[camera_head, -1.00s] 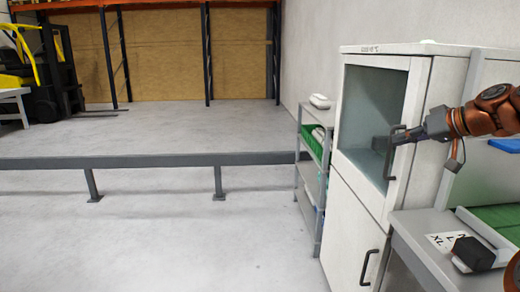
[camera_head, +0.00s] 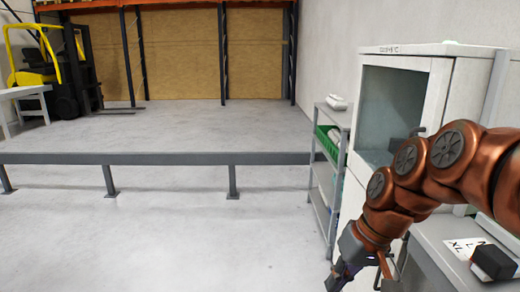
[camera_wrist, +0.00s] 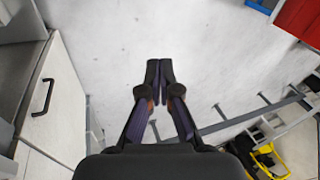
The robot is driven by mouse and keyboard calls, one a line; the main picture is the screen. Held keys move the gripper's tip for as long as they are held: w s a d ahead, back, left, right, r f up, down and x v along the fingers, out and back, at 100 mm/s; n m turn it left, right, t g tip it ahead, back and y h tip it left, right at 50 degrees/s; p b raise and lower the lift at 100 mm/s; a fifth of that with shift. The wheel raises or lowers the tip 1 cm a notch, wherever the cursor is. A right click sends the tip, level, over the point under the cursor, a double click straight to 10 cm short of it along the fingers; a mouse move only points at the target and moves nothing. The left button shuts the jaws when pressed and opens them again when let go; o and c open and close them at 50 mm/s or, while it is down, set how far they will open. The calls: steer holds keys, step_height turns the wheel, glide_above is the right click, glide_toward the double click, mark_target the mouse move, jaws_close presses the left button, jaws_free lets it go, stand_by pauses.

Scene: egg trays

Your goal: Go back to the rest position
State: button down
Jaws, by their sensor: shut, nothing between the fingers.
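My gripper (camera_wrist: 159,66) is shut with nothing between its fingers in the wrist view, pointing down over bare grey floor. In the head view my gripper (camera_head: 333,284) hangs low in front of the white cabinet, near the bottom edge. My copper-coloured arm is bent and covers part of the cabinet. The white cabinet (camera_head: 448,90) has a glass upper door (camera_head: 388,105) that looks shut. A lower door with a dark handle (camera_wrist: 42,97) shows at the left of the wrist view.
A grey shelf rack (camera_head: 322,190) with a green bin (camera_head: 327,141) stands left of the cabinet. A grey counter (camera_head: 440,262) with a labelled sheet and black box (camera_head: 493,262) is at the right. A low rail (camera_head: 160,158) crosses the floor. A yellow forklift (camera_head: 45,65) stands far left.

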steer(key=s+d+f+m+g+h, duration=0.1)
steer(key=s+d+f+g+h, duration=0.1)
steer(key=s+f, duration=0.6)
steer(key=s+d+f+m+g+h, duration=0.1)
steer(key=s+d+f+h, duration=0.15)
steer(key=s, duration=0.85)
step_height(320, 180, up, 21)
steer(key=s+p, duration=0.1)
steer(key=p, duration=1.9)
steer(key=shift+a+y, duration=0.35)
steer(key=shift+a, duration=0.05)
steer(key=shift+s, duration=0.1)
